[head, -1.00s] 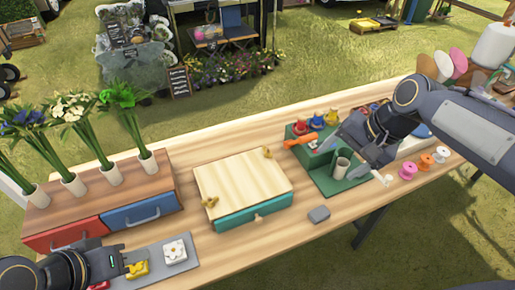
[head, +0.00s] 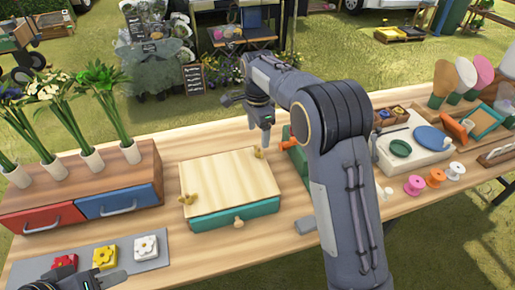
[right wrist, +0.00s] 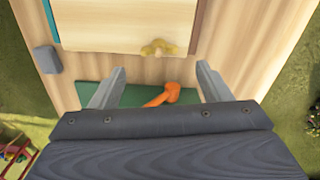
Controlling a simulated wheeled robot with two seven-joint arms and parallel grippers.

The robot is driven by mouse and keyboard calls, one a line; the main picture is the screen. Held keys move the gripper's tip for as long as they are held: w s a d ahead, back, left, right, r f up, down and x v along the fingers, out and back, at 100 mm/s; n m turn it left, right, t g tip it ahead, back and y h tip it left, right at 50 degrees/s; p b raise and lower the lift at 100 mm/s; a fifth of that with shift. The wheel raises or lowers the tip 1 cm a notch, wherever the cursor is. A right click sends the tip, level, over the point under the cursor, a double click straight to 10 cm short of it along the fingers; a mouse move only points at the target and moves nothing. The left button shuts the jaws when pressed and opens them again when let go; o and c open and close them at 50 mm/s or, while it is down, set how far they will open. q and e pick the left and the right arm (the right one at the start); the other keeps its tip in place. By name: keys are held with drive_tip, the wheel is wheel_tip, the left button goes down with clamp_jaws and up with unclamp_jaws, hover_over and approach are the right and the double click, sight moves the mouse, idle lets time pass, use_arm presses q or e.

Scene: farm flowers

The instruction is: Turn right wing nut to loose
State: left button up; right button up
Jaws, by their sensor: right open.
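The flower press has a pale wooden top board (head: 225,175) over a teal base (head: 215,216). The brass right wing nut (head: 258,152) is at the board's far right corner. Another wing nut (head: 187,198) is at the near left corner. My right gripper (head: 264,142) points down just above the right wing nut, open. My left gripper (head: 92,281) is low at the bottom left edge, mostly cut off.
A wooden drawer box (head: 80,185) with flower vases stands left. An orange-handled tool (right wrist: 165,96) lies on a green stand (right wrist: 95,92), near the right gripper. A grey block (right wrist: 47,60) lies beside the press.

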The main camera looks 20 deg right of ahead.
sight(258, 149)
wheel_tip(258, 149, down, 7)
drive_tip(key=shift+s, duration=0.1)
idle(0.3)
drive_tip(key=c, duration=1)
